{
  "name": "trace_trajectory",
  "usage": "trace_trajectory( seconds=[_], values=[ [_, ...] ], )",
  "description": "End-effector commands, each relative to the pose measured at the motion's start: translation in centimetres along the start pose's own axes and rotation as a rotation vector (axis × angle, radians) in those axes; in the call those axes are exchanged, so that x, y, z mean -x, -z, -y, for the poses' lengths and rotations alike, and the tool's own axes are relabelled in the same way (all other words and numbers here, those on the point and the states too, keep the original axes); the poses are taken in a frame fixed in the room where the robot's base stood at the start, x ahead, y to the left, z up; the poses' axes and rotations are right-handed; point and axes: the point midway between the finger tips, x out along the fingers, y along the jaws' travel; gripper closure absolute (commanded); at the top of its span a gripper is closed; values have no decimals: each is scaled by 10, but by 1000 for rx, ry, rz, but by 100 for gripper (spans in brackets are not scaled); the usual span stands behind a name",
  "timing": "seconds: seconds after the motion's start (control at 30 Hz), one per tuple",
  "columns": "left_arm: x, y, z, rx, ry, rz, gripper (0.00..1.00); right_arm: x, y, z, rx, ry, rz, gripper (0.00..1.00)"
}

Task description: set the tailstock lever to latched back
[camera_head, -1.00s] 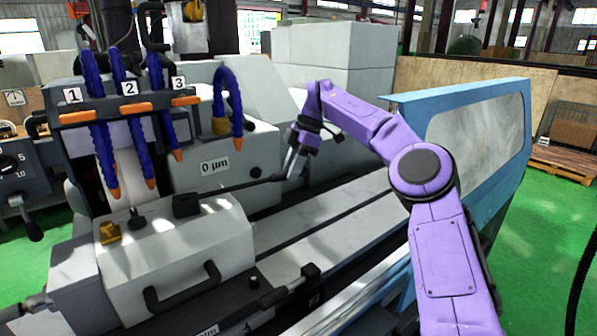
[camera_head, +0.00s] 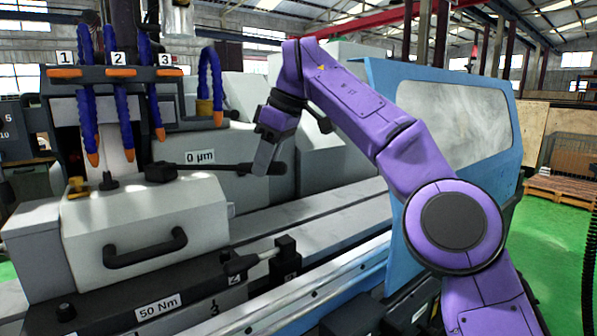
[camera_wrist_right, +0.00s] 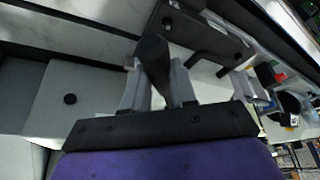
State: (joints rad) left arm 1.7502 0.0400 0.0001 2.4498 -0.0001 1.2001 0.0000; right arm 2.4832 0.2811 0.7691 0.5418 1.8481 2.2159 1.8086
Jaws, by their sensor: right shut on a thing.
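The tailstock lever (camera_head: 215,168) is a long dark rod on top of the pale grey tailstock housing (camera_head: 150,225). It runs from a black pivot block (camera_head: 160,172) to the right and lies nearly level in the head view. My right gripper (camera_head: 266,165), on the purple arm, is shut on the lever's outer end near its dark knob. In the right wrist view the dark lever handle (camera_wrist_right: 153,58) stands between the two grey fingers (camera_wrist_right: 155,90). My left gripper is not in view.
Three blue coolant hoses with orange tips (camera_head: 120,110) hang behind the housing, under labels 1, 2 and 3. A black handle (camera_head: 145,250) is on the housing front. A smaller black lever (camera_head: 262,258) is below it. A blue-framed guard (camera_head: 455,120) stands at right.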

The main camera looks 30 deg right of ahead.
Motion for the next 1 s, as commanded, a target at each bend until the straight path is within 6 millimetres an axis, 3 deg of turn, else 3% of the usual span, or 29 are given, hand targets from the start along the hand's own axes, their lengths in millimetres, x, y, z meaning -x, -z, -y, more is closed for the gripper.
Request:
trace_trajectory(
  seconds=[0.2,0.6,0.63,0.7,1.0],
  values=[
    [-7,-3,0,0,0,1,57,-5,8,10,-29,-10,1,100],
    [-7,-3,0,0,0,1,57,-3,4,10,-46,-13,2,100],
    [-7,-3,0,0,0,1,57,-3,4,10,-46,-13,2,71],
    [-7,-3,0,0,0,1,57,-2,4,9,-46,-14,2,48],
    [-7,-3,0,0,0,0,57,-1,3,7,-47,-19,-1,48]
  ],
)
